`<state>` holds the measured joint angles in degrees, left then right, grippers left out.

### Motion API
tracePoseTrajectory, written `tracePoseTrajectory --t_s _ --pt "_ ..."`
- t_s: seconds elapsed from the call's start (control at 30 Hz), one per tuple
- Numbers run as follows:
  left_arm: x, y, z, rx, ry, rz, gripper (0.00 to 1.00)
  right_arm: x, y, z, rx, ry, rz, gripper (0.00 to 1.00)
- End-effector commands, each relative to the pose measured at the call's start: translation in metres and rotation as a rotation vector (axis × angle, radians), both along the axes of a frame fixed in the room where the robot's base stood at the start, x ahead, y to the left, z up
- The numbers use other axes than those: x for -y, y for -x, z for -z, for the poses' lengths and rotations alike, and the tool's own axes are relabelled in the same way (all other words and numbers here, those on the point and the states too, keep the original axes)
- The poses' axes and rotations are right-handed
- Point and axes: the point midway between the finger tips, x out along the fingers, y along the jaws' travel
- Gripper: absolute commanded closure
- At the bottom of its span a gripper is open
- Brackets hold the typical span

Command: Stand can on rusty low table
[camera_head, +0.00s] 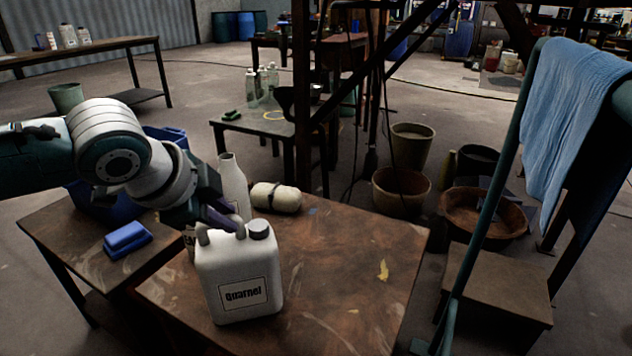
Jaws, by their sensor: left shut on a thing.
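The can (238,275) is a white jug with a dark cap and a label reading "Quarnel". It is upright at the left part of the rusty low table (345,285), a brown, worn top in front of me. My left gripper (222,220) reaches in from the left and is shut on the can at its top handle. I cannot tell whether the can's base touches the tabletop or hangs just above it. My right gripper is out of view.
A yellow scrap (383,270) lies on the right of the tabletop. A blue block (127,238) sits on the left table. A green rail (487,215) rises at right.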

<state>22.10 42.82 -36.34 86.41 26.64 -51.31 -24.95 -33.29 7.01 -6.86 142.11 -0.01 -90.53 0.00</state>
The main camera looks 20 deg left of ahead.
Motion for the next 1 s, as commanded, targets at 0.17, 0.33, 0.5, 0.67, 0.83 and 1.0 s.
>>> tracePoseTrajectory --t_s 0.17,0.33,0.5,0.67,0.83,1.0 --pt "0.0 -0.001 -0.001 0.003 0.0 0.001 1.0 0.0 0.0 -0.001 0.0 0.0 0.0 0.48" --pt "0.0 0.0 0.002 0.0 -0.001 0.001 0.75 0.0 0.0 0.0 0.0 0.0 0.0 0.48" --pt "0.0 0.0 0.001 0.0 -0.001 0.001 0.56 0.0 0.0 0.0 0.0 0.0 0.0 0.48" --pt "0.0 0.0 0.001 0.0 -0.001 0.001 0.49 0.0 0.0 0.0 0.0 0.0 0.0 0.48" --pt "0.0 0.0 0.0 0.001 0.0 0.001 0.49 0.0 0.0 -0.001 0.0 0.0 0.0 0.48" --pt "0.0 0.01 -0.017 0.0 -0.002 0.002 0.49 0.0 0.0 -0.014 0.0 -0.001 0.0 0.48"
